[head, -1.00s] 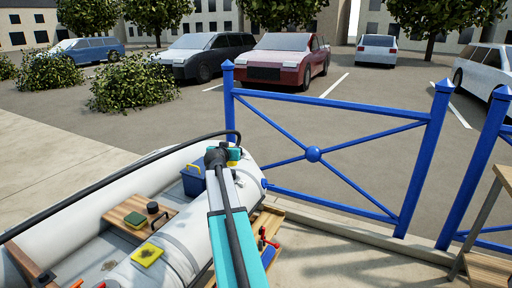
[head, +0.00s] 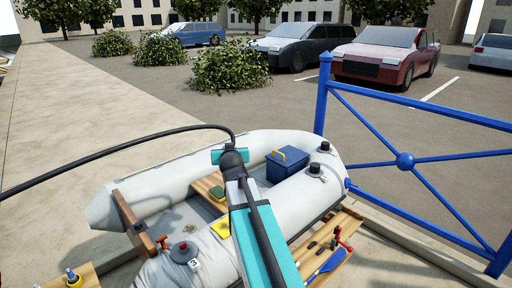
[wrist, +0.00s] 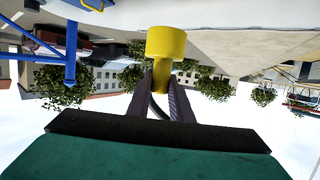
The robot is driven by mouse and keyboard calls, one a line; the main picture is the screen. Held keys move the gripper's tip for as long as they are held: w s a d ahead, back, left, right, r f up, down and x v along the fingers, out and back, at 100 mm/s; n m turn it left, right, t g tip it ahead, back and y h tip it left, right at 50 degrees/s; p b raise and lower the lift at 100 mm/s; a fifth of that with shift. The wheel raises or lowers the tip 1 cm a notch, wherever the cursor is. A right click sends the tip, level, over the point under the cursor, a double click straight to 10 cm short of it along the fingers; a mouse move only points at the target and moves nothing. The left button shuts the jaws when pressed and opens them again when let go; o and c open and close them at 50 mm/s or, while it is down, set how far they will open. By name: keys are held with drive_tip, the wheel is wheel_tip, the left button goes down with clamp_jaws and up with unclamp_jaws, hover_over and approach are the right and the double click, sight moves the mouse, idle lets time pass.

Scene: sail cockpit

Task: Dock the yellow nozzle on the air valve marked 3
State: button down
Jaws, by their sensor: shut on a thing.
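The yellow nozzle (wrist: 166,43) fills the top middle of the wrist view, which looks upside down. My gripper (wrist: 163,88) is shut on its narrower stem. In the head view my arm hides the nozzle and the jaws.
The boat (head: 150,194) also carries two dark valves, one here (head: 315,169), and a blue box (head: 288,168). A black hose (head: 110,153) arches left from my wrist. A blue fence (head: 405,160) stands at right. A wooden board (head: 330,262) holds tools. Open paving (head: 50,110) lies left.

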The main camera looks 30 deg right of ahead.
drive_tip(key=s+a+r+n+t+y, duration=0.1)
drive_tip(key=a+n+y, duration=0.3)
drive_tip(key=a, duration=2.1)
drive_tip(key=shift+s+a+r+n+y, duration=0.25)
drive_tip(key=shift+a+n+y, duration=0.15)
drive_tip(key=shift+y, duration=0.6)
drive_tip(key=shift+s+d, duration=0.1)
